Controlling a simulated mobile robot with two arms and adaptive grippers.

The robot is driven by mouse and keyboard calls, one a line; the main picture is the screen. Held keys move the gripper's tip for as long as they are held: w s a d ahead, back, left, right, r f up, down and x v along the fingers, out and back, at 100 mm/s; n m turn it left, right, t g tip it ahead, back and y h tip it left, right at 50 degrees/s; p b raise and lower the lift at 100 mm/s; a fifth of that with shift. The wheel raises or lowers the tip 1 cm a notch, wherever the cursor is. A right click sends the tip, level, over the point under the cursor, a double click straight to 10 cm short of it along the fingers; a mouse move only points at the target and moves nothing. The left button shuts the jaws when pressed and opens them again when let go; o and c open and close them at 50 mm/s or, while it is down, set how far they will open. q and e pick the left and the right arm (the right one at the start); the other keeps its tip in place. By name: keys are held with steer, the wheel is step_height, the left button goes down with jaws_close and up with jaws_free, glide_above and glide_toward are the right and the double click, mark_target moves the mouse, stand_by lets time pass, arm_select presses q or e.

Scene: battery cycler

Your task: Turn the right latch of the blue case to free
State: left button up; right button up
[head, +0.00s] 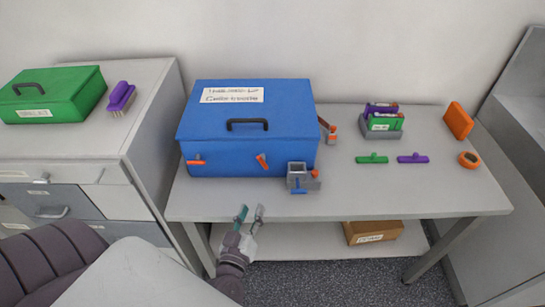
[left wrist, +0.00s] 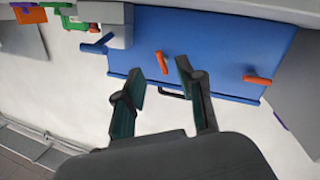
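The blue case (head: 220,140) stands shut on the table, its black handle (head: 247,122) on the lid. Its right latch (head: 262,161) is an orange lever on the front, tilted steeply. The left latch (head: 196,161) is orange and lies nearly level. My left gripper (head: 250,213) is open and empty, in front of the table edge and below the right latch in the head view. In the left wrist view the right latch (left wrist: 162,62) shows between the open fingertips, apart from them; the left latch (left wrist: 257,80) is off to the right. My right gripper is out of view.
A grey holder with blue and orange parts (head: 299,180) stands close to the case's front right corner. Green (head: 372,158) and purple (head: 412,158) handled pieces lie farther right. A brown box (head: 372,231) sits on the lower shelf. The table's front right is clear.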

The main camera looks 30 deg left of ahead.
arm_select(q)
step_height(320, 180, up, 3)
steer(key=n, duration=0.1)
steer(key=p, duration=0.2)
glide_toward(263, 160)
steer(key=f+x, duration=0.1)
steer(key=x, duration=0.8)
steer(key=shift+t+y, duration=0.3)
steer(key=shift+s+a, duration=0.1)
jaws_close()
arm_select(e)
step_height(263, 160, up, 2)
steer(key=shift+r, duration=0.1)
